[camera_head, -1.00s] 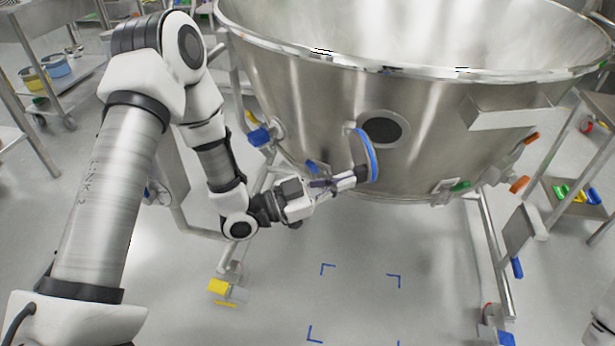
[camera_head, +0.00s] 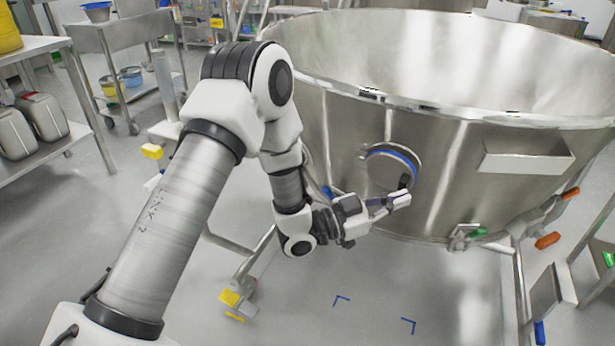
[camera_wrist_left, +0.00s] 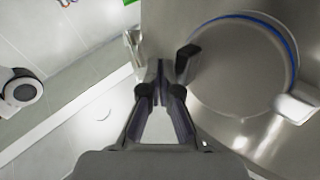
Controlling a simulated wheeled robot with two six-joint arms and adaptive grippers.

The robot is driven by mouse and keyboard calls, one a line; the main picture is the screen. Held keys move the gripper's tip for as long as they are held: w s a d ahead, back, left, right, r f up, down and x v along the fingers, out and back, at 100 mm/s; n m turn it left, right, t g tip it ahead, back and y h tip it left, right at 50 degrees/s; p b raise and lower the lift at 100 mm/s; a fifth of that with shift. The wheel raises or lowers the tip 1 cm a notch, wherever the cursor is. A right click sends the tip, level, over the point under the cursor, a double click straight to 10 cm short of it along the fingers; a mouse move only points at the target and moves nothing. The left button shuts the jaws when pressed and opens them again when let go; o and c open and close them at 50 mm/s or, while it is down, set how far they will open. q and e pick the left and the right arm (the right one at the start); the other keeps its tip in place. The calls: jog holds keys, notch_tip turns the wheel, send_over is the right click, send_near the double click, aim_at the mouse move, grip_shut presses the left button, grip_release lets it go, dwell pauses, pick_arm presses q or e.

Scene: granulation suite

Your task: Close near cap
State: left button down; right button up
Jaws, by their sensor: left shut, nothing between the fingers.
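The near cap (camera_head: 384,171) is a round grey disc with a blue ring on the near wall of the large steel bowl (camera_head: 450,180). It lies over the round port, and the dark opening is hidden. I cannot tell if it sits fully flush. In the left wrist view the cap (camera_wrist_left: 240,70) fills the upper right, with a black handle (camera_wrist_left: 187,58) at its left edge. My left gripper (camera_head: 403,199) is shut and empty, just below and right of the cap, close to the black handle. The closed fingers (camera_wrist_left: 160,75) also show in the wrist view; contact is unclear. My right gripper is not in view.
Green (camera_head: 477,232) and orange (camera_head: 547,240) handled fittings sit low on the bowl at the right. A frame leg with a yellow-pedalled caster (camera_head: 232,300) stands below. Shelved tables (camera_head: 30,45) are at the left. Floor between is clear.

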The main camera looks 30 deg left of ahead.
pick_arm(q)
jog(key=shift+w+d+r, duration=0.15)
jog(key=shift+w+d, duration=0.15)
jog(key=shift+w, duration=0.4)
